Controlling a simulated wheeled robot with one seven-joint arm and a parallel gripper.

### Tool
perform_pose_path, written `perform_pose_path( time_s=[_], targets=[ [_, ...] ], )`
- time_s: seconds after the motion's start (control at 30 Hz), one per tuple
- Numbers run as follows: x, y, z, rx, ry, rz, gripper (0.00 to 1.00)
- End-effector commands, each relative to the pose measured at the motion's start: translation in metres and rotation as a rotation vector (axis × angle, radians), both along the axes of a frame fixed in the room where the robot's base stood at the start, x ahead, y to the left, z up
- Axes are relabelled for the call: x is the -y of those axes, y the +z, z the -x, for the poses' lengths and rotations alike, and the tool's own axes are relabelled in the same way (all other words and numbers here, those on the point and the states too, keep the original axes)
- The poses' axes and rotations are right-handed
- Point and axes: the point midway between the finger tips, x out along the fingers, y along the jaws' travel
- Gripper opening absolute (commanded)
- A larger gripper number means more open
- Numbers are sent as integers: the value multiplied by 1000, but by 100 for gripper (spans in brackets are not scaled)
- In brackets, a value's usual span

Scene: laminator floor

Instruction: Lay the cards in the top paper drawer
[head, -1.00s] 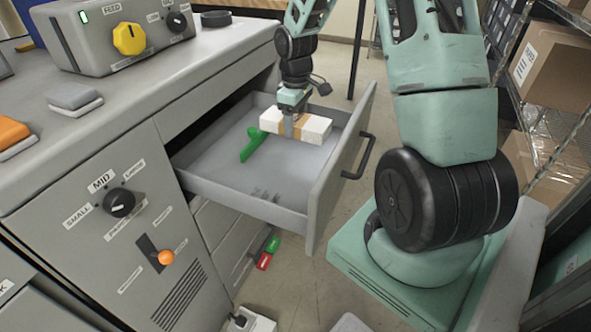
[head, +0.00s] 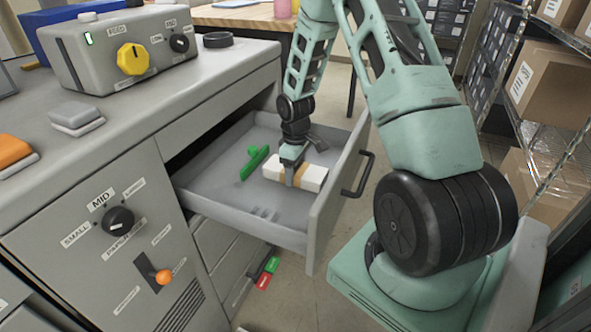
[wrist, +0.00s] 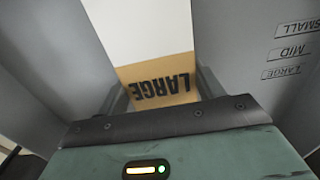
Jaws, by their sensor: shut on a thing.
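The top paper drawer (head: 237,212) is pulled out of the grey cabinet. My gripper (head: 290,176) is shut on the cards (head: 313,179), a white stack with a tan band, and holds them inside the drawer, low over its floor. I cannot tell whether the stack touches the floor. In the wrist view the band (wrist: 158,90) reads "LARGE" between my fingers. A green divider-like piece (head: 253,162) stands on the drawer floor left of the cards. The words SMALL, MID and LARGE (wrist: 288,50) show on a grey surface in the wrist view.
The drawer front with its dark handle (head: 358,175) stands out to the right. The worktop holds a feed box with a yellow knob (head: 131,59) and a dark ring (head: 217,40). Red and green tags (head: 268,273) hang below the drawer. Shelves with boxes (head: 540,88) stand at right.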

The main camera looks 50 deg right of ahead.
Motion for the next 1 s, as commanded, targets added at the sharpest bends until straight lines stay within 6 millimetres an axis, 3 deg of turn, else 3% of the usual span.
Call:
perform_pose_path(
  time_s=[0.17,0.2,0.27,0.67,1.0],
  targets=[
    [0,-4,0,0,0,0,29],
    [0,-3,0,0,0,0,75],
    [0,-3,0,0,0,0,89],
    [0,7,-1,1,0,1,89],
    [1,73,-1,4,0,3,89]
  ],
)
